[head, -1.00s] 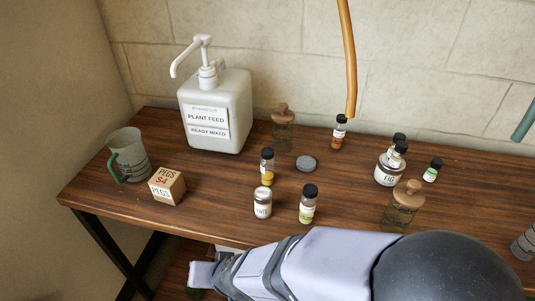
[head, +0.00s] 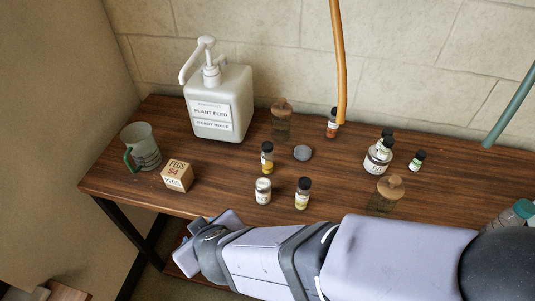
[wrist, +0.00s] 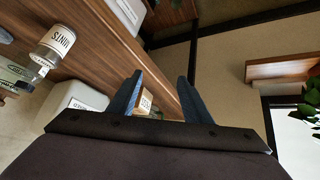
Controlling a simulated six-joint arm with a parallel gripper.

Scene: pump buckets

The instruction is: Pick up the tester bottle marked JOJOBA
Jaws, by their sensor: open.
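Several small black-capped tester bottles stand on the wooden table in the head view: an amber-yellow one (head: 267,159), a pale yellow one (head: 302,195), a reddish-brown one (head: 332,125), a green-labelled one (head: 417,161), and two more (head: 384,149) by the FIG jar, one apparently on its lid. Their label words are too small to read, so I cannot tell which is JOJOBA. My gripper (wrist: 158,93) is open and empty in the wrist view. In the head view, my arm's end lies left, in front of the table edge, apart from the bottles; its fingertips are unclear.
Pump bottle (head: 220,105), mug (head: 146,152) and PEGS block (head: 177,177) stand left. An orange hose (head: 339,60) hangs above. The table's front left is clear.

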